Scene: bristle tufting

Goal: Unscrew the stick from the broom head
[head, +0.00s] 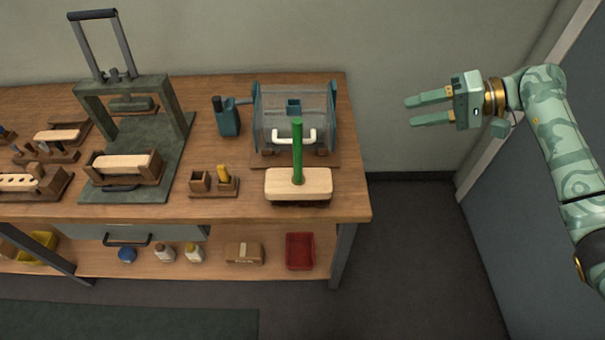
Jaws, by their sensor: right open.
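The green stick (298,150) stands upright in the middle of the broom head (315,184). The broom head is a pale wooden block with dark bristles under it, resting near the right front corner of the workbench. My right gripper (411,112) is open and empty, held in the air to the right of the bench, well apart from the stick and pointing left toward it. My left gripper is not in view.
A clear drum with a white handle (294,136) stands right behind the stick. A small wooden holder (214,183) sits left of the broom head, and a press (125,90) stands further left. The bench (349,200) ends just right of the broom head, with open floor beyond.

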